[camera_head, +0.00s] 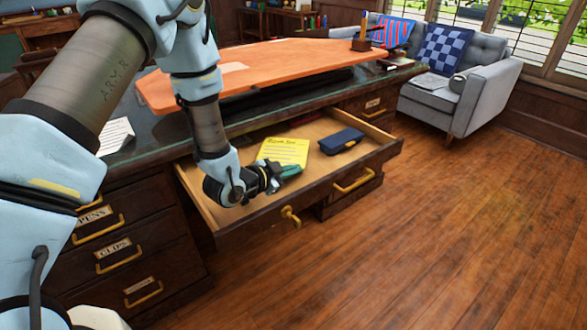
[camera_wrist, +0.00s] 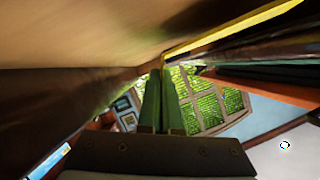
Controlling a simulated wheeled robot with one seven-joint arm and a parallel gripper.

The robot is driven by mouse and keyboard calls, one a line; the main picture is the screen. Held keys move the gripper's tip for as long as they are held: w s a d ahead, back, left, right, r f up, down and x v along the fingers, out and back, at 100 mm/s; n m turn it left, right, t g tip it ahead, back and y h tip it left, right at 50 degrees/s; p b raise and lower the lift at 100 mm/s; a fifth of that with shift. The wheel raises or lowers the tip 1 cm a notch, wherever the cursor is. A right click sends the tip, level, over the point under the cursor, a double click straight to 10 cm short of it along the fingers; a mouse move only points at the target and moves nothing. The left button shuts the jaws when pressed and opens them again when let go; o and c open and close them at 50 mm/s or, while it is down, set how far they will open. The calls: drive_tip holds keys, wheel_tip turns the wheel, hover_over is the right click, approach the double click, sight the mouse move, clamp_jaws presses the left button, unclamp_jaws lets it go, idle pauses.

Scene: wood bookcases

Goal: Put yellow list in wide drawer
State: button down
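The yellow list (camera_head: 284,150) is a yellow sheet with dark writing, over the inside of the open wide drawer (camera_head: 325,199). My gripper (camera_head: 287,171) is at the sheet's near edge, above the drawer's front part. In the wrist view its green fingers (camera_wrist: 163,75) are close together, and the list (camera_wrist: 235,30) shows nearly edge-on from their tips. The fingers look shut on the sheet's edge. Whether the sheet touches the drawer floor is hard to tell.
A dark blue case (camera_head: 341,141) lies in the drawer, right of the list. An orange board (camera_head: 290,70) lies over the desk top above the drawer. A white paper (camera_head: 117,136) is on the desk at left. Labelled drawers (camera_head: 118,255) are shut at lower left. Open floor lies to the right.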

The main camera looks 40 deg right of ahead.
drive_tip(key=shift+f+b, duration=0.45)
drive_tip(key=shift+b, duration=0.05)
drive_tip(key=shift+f, duration=0.15)
drive_tip(key=c, duration=1.1)
unclamp_jaws()
drive_tip(key=shift+f, duration=0.1)
drive_tip(key=shift+s, duration=0.1)
drive_tip(key=shift+r+p, duration=0.3)
drive_tip(key=shift+r, duration=0.15)
drive_tip(key=v, duration=0.7)
drive_tip(key=shift+a+r+b, duration=0.25)
drive_tip(key=shift+r+b, duration=0.1)
drive_tip(key=shift+b, duration=0.05)
